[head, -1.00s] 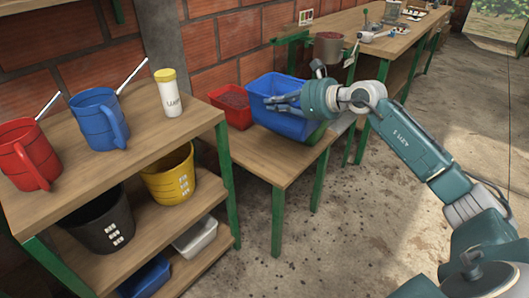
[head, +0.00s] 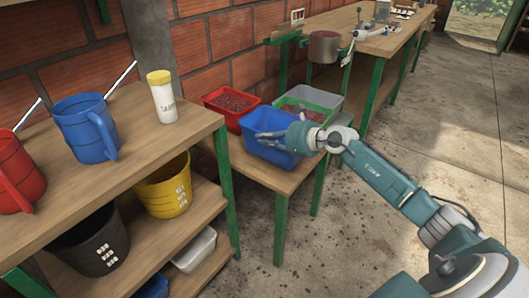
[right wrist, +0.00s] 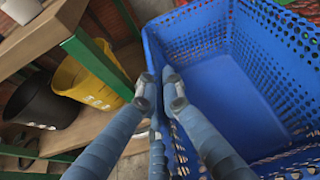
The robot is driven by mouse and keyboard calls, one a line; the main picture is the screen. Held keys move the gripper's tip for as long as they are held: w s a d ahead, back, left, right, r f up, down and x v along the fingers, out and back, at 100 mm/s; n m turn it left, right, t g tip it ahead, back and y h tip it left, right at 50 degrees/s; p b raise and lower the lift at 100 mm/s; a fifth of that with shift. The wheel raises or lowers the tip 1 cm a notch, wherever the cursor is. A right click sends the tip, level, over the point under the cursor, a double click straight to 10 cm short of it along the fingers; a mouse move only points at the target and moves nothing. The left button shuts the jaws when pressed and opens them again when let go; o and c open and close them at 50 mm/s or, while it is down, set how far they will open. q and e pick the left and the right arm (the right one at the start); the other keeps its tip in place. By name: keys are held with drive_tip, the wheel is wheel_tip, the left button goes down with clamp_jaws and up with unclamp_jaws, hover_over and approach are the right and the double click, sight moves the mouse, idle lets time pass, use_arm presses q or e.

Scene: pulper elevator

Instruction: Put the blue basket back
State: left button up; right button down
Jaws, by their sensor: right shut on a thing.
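The blue basket (head: 262,147) is at the front of the low wooden table, left of my right arm. My right gripper (head: 283,137) is shut on its rim. In the right wrist view the two fingertips (right wrist: 159,91) pinch the near wall of the blue basket (right wrist: 225,95), one finger inside and one outside. The basket's perforated walls and bare floor show it empty. I cannot tell whether its base touches the table. My left gripper is not in view.
A red basket (head: 229,103) stands behind it on the low table (head: 285,183); green (head: 304,104) and grey (head: 322,96) baskets stand at right. The shelf at left holds a blue jug (head: 87,128) and a yellow bucket (head: 165,188). A long workbench (head: 360,42) is at the back.

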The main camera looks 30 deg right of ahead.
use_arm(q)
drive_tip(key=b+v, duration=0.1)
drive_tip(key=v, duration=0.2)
use_arm(e)
wheel_tip(320, 180, down, 4)
drive_tip(key=shift+w+f, duration=0.1)
drive_tip(key=shift+f, duration=0.05)
drive_tip(key=shift+f, duration=0.15)
drive_tip(key=c, duration=2.3)
unclamp_jaws()
drive_tip(key=shift+f, duration=0.1)
drive_tip(key=o, duration=0.4)
drive_tip(key=shift+c, duration=0.2)
